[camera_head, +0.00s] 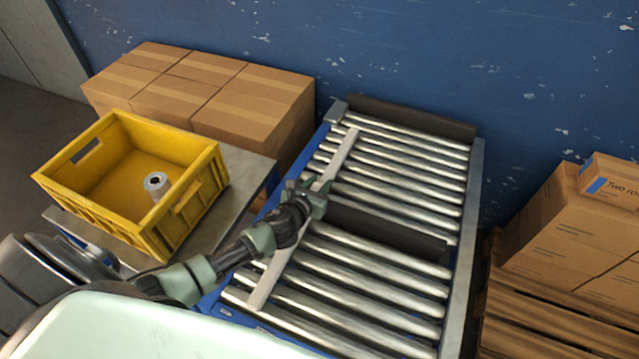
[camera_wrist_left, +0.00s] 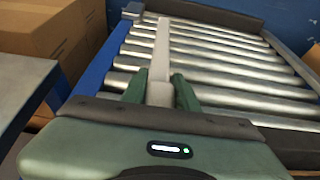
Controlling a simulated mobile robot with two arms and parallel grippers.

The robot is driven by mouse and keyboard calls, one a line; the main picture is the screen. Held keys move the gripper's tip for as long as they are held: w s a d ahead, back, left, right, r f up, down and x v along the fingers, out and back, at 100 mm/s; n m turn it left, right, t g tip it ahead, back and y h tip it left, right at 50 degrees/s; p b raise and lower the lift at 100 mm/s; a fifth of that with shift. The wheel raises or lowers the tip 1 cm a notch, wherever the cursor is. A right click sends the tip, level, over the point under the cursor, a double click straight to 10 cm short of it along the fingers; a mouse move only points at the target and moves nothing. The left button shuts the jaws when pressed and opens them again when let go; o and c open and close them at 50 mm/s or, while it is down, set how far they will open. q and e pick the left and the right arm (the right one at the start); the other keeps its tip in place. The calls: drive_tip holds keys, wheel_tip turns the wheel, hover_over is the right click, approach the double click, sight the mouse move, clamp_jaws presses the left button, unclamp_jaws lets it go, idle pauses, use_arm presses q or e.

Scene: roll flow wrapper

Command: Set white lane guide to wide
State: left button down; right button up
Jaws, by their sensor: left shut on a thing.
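The white lane guide (camera_head: 341,158) is a long pale bar lying lengthwise over the steel rollers, on the left part of the conveyor (camera_head: 473,215). My left gripper (camera_head: 316,190) is shut on the guide near its middle. In the left wrist view the guide (camera_wrist_left: 160,62) runs away from me between the two green fingers of the left gripper (camera_wrist_left: 160,92). The gripper and forearm hide a short stretch of the guide in the head view. My right gripper is not in view.
A dark crossbar (camera_head: 385,232) spans the rollers right of my gripper, and another dark bar (camera_head: 410,117) closes the far end. A yellow crate (camera_head: 190,205) with a roll (camera_head: 157,185) stands left. Cartons (camera_head: 250,105) stand behind it, more cartons (camera_head: 565,225) at right.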

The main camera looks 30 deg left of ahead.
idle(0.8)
use_arm(q)
drive_tip(key=a, duration=0.9)
drive_tip(key=shift+s, duration=0.3)
drive_tip(key=shift+a, duration=0.2)
drive_tip(key=c, duration=1.3)
unclamp_jaws()
drive_tip(key=shift+o, duration=1.1)
drive_tip(key=shift+a, duration=0.15)
